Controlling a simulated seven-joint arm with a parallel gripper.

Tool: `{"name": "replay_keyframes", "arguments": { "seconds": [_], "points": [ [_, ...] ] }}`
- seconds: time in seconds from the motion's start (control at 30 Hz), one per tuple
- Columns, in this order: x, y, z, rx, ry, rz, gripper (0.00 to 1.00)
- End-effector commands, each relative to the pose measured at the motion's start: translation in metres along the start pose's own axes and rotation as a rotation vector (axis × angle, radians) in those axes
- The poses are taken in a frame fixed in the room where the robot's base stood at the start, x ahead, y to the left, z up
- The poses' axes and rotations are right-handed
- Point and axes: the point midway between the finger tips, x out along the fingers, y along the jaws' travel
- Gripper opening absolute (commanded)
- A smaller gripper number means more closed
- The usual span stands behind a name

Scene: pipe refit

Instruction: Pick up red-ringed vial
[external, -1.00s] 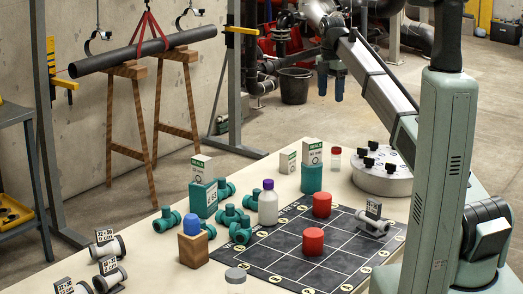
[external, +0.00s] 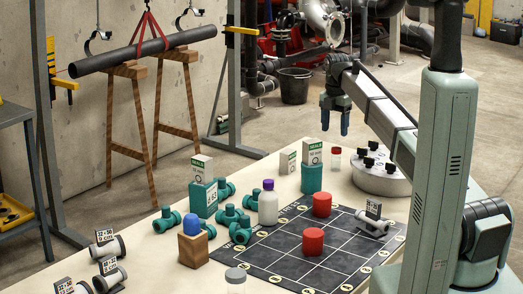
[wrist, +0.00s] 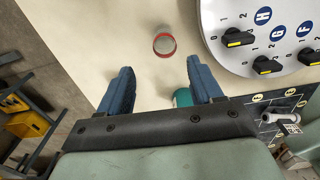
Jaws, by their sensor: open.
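The red-ringed vial (external: 335,160) is a small clear vial with a red top. It stands on the pale table, right of the seal boxes. From above, in the wrist view, the vial (wrist: 164,44) shows as a red ring around a pale centre, ahead of the fingertips and roughly between their lines. My gripper (external: 334,121) is open and empty, with blue fingers pointing down, above the table near the vial. Its fingers (wrist: 159,68) are spread wide in the wrist view and appear apart from the vial.
A round grey dial plate (external: 383,179) with black knobs stands close on the vial's right. A teal holder (external: 312,179) with a seals box stands on its left. A dark grid mat (external: 291,242) with red cylinders lies in front. Bare table surrounds the vial.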

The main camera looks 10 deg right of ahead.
Motion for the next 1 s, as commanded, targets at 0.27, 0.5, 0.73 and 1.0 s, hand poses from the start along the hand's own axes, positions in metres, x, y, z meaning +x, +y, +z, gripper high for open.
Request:
{"name": "replay_keyframes", "arguments": {
  "seconds": [0.27,0.5,0.73,1.0],
  "points": [
    [0.048,-0.001,-0.001,0.0,0.001,-0.001,0.65],
    [0.069,-0.001,0.0,0.0,0.0,0.0,0.65],
    [0.078,-0.003,0.0,0.0,0.0,0.0,0.65],
    [0.11,-0.008,0.0,0.0,0.001,-0.001,0.65]
  ]
}}
